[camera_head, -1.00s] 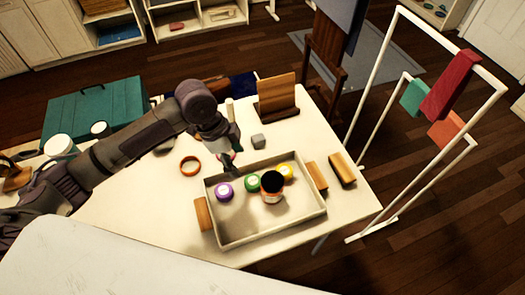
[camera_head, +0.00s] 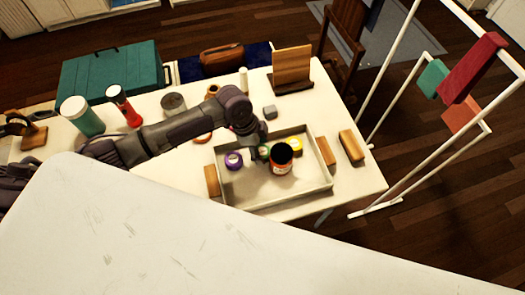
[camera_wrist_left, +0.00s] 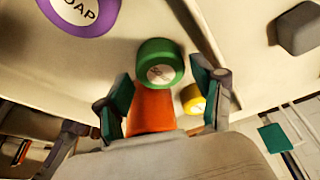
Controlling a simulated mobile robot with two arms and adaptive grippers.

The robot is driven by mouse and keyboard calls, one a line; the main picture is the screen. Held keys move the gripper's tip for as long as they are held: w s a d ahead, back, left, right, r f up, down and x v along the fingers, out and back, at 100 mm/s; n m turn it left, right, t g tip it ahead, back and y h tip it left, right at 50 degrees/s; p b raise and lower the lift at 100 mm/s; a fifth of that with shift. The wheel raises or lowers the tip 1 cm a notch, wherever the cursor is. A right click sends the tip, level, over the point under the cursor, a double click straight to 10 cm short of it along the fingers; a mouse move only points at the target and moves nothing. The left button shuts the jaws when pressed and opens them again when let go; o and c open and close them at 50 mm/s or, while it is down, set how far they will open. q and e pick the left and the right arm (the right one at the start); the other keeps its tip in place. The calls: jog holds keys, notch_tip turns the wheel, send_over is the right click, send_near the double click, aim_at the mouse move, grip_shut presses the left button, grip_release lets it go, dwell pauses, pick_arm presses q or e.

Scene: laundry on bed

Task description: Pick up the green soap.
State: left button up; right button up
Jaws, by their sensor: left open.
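The green soap (camera_head: 264,153) is a short round piece in the cream tray (camera_head: 325,186), partly hidden by my left arm in the head view. In the left wrist view the green soap (camera_wrist_left: 160,62) shows a pale label and lies just beyond the fingertips. My left gripper (camera_wrist_left: 164,90) is open, its fingers apart on either side of the line to the soap. In the head view my left gripper (camera_head: 257,150) hangs over the tray, beside the soap. Whether it touches the soap cannot be told. My right gripper is not in view.
A white drying rack (camera_head: 385,120) stands right of the table.

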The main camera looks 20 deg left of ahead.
pick_arm(q)
jog(key=shift+x, duration=0.9)
jog(key=shift+f, duration=0.1)
jog(key=c, duration=0.8)
jog(key=shift+c, duration=0.7)
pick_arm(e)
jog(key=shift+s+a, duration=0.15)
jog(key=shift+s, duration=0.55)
pick_arm(q)
jog(key=shift+w, duration=0.1)
